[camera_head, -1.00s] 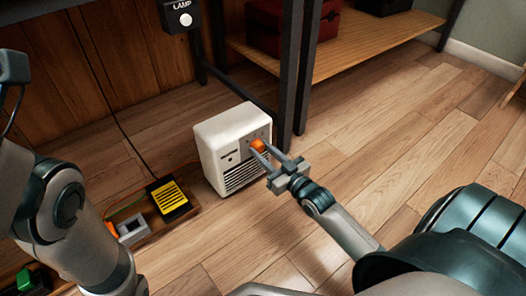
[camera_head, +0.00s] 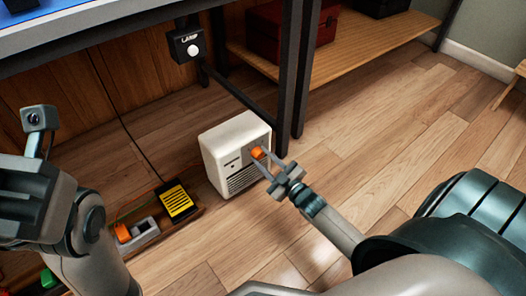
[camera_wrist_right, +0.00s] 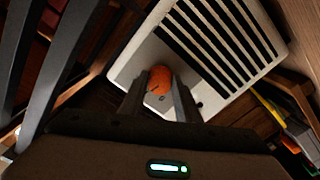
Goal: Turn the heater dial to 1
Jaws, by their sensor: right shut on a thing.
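The heater (camera_head: 232,146) is a white box with dark slots, standing on the wooden floor beside a dark table leg. Its orange dial (camera_head: 257,153) is on the front face near the upper right. My right gripper (camera_head: 263,163) is shut on the dial, with one finger on each side. In the right wrist view the orange dial (camera_wrist_right: 159,80) sits between the fingertips, with a dark pointer mark on it. The numbers around the dial are too small to read. My left arm is at the left of the head view; its fingers do not show.
A lamp switch box (camera_head: 187,46) hangs on the table frame above the heater. A power strip tray with a yellow and black block (camera_head: 176,202) lies left of the heater. A red box (camera_head: 268,28) stands on a low wooden shelf (camera_head: 345,52).

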